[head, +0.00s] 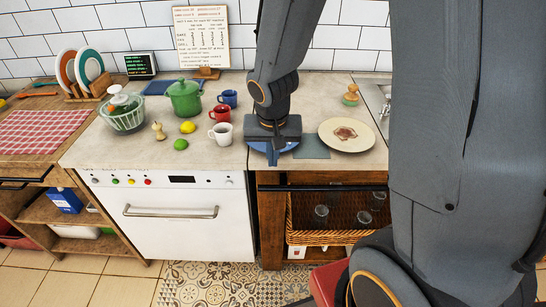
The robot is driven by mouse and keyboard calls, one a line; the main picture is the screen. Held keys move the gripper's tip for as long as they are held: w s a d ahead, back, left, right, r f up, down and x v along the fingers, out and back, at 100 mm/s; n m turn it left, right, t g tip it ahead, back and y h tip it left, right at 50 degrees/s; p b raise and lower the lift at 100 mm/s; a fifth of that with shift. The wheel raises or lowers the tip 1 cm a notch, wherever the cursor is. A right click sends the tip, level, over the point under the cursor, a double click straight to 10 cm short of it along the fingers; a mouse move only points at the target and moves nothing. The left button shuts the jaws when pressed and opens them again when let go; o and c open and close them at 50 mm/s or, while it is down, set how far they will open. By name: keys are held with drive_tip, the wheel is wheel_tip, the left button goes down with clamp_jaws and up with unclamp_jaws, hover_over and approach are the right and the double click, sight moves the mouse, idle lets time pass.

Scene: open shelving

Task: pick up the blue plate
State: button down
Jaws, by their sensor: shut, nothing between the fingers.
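The blue plate (258,146) lies on the beige counter near its front edge, and my gripper covers most of it. Only blue parts of its rim show to the left and right of the gripper. My gripper (272,158) points down over the plate, its fingers shut with nothing between them. The picture does not show clearly whether the fingertips touch the plate.
A grey-green mat (312,147) and a cream plate with food (347,135) are right of the gripper. Left are white (221,134), red (220,114) and blue (228,97) mugs, a lime (181,144), a lemon (187,127) and a green pot (184,100).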

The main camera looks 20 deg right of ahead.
drive_tip(key=w+p, duration=0.1)
drive_tip(key=w, duration=0.1)
drive_tip(key=w+d, duration=0.1)
drive_tip(key=w, duration=0.2)
drive_tip(key=w+d+p, duration=0.1)
drive_tip(key=w, duration=0.1)
drive_tip(key=shift+w+d+p, duration=0.25)
drive_tip(key=shift+w+p, duration=0.05)
drive_tip(key=shift+p, duration=0.05)
drive_tip(key=shift+w+f+p, duration=0.1)
drive_tip(key=shift+f+p, duration=0.3)
drive_tip(key=shift+f, duration=0.05)
drive_tip(key=shift+w+f+b, duration=0.1)
drive_tip(key=shift+f+b, duration=0.3)
drive_tip(key=shift+b, duration=0.15)
